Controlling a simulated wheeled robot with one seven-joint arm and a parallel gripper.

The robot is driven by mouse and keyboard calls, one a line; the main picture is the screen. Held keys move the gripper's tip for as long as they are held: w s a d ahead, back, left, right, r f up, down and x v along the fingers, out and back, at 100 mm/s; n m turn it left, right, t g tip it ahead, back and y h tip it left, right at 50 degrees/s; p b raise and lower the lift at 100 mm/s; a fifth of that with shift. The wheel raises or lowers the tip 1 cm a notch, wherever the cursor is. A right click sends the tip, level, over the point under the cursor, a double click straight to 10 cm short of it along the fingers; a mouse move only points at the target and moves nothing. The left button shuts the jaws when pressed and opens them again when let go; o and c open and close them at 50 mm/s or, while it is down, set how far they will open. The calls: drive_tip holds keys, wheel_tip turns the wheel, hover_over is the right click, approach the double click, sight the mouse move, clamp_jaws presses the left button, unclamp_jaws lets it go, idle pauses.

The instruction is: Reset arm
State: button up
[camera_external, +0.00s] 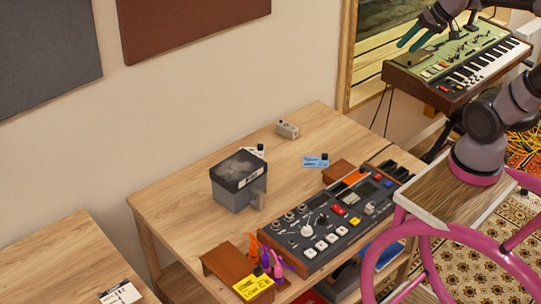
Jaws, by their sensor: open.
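My gripper (414,42) is at the upper right, raised in front of the framed picture and beside the synthesizer. Its teal fingers are spread apart with nothing visible between them. My arm bends at the right edge, partly out of the frame, above its pink-ringed base.
The wooden table (180,205) holds a grey box with a dark lid (238,178), a mixer-like device (335,222), a blue card (315,161) and a yellow card (253,285). The green synthesizer (462,60) stands close to my gripper. The table's back left is clear.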

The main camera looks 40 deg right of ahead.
drive_tip(key=shift+s+d+r+n+t+h, duration=0.15)
drive_tip(key=shift+s+d+t+h, duration=0.1)
drive_tip(key=shift+s+d, duration=0.3)
drive_tip(key=shift+s+d+r+n+t+h, duration=0.15)
drive_tip(key=shift+s+d+t+h, duration=0.15)
drive_tip(key=shift+s, duration=0.3)
